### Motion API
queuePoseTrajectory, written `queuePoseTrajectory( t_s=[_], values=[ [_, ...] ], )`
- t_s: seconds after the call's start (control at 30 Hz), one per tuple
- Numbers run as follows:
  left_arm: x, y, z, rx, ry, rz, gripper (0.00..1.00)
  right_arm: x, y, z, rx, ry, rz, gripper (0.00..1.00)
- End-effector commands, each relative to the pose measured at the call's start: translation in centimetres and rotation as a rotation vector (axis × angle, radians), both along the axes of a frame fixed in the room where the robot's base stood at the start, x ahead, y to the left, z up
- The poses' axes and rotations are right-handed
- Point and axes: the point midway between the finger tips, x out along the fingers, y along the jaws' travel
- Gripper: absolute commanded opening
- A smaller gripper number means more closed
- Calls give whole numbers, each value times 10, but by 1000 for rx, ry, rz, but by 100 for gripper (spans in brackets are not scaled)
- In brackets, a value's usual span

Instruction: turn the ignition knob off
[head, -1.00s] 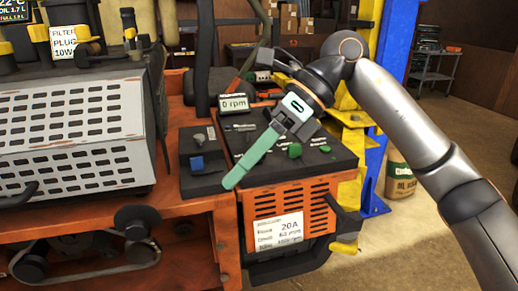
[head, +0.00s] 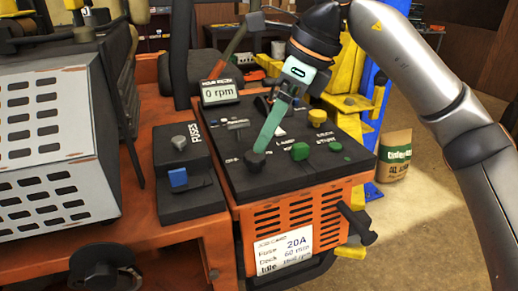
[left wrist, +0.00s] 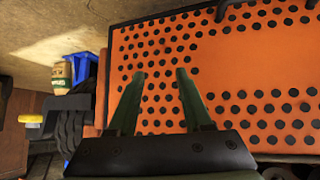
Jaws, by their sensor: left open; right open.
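The control panel (head: 275,175) is a dark sloping top on an orange vented housing. A dark round knob (head: 256,162) sits near its front left, beside small white lettering; it seems to be the ignition knob, but its setting cannot be read. My right gripper (head: 263,146) reaches down from above with its green fingers at this knob. One finger overlaps the other from here, and contact cannot be told. My left gripper (left wrist: 160,74) shows in the left wrist view, open and empty, in front of an orange perforated panel (left wrist: 225,70).
The display (head: 220,92) reads 0 rpm. A green knob (head: 300,151), a yellow knob (head: 317,117) and small levers share the panel. The fuse box (head: 183,175) with a blue piece stands left. A paper sack (head: 394,157) is on the floor at right.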

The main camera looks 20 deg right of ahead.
Motion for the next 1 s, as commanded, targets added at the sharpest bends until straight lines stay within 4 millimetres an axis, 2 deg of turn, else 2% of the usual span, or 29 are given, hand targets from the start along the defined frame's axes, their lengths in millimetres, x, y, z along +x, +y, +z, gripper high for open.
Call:
queuePoseTrajectory(
  t_s=[0.03, 0.1, 0.3, 0.67, 1.0],
  values=[
    [1, -1, 0, -1, -3, -2, 50, 2, 3, -12, -2, 5, 1, 79],
    [3, -2, 1, -3, -8, -2, 50, 5, 7, -22, -1, 3, 1, 79],
    [9, -2, 5, -4, -22, -3, 50, 10, 14, -43, 0, 1, 0, 79],
    [12, -2, 7, -3, -27, -5, 50, 11, 16, -47, 1, 0, 0, 79],
    [9, -2, 5, -3, -22, -5, 50, 11, 16, -47, 1, 0, 0, 43]
  ],
)
